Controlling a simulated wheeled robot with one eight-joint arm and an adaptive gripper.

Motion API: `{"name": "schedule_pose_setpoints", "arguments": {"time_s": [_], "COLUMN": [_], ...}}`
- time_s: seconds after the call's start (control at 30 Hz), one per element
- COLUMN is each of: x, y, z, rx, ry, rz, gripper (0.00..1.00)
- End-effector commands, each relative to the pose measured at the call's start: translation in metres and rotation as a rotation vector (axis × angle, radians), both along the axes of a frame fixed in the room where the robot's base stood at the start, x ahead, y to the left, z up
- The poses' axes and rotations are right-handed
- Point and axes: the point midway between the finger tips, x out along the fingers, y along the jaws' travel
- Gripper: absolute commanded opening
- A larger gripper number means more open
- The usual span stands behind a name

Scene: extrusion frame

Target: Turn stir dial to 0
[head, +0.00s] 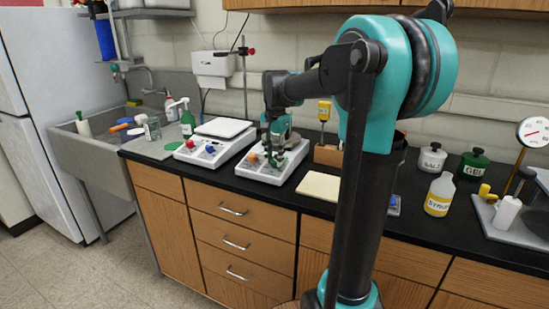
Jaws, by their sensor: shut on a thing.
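Two white stirrer plates stand side by side on the black counter. My gripper (274,152) points down over the front panel of the right stirrer plate (258,173). It is shut on a dial there, and the fingers hide most of that dial. An orange dial (253,157) shows just left of my gripper on the same panel. The left stirrer plate (195,159) has a red dial (190,144) and a blue dial (210,149), both clear of my gripper. The dial markings are too small to read.
A pale board (320,186) lies right of the right plate.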

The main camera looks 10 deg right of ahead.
Motion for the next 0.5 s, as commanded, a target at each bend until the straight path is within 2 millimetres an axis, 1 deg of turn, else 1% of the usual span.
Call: {"name": "schedule_pose_setpoints", "arguments": {"time_s": [0.5], "x": [0.0014], "y": [0.0024], "z": [0.0002], "rx": [-0.081], "ry": [0.058], "rz": [0.456], "gripper": [0.0]}}
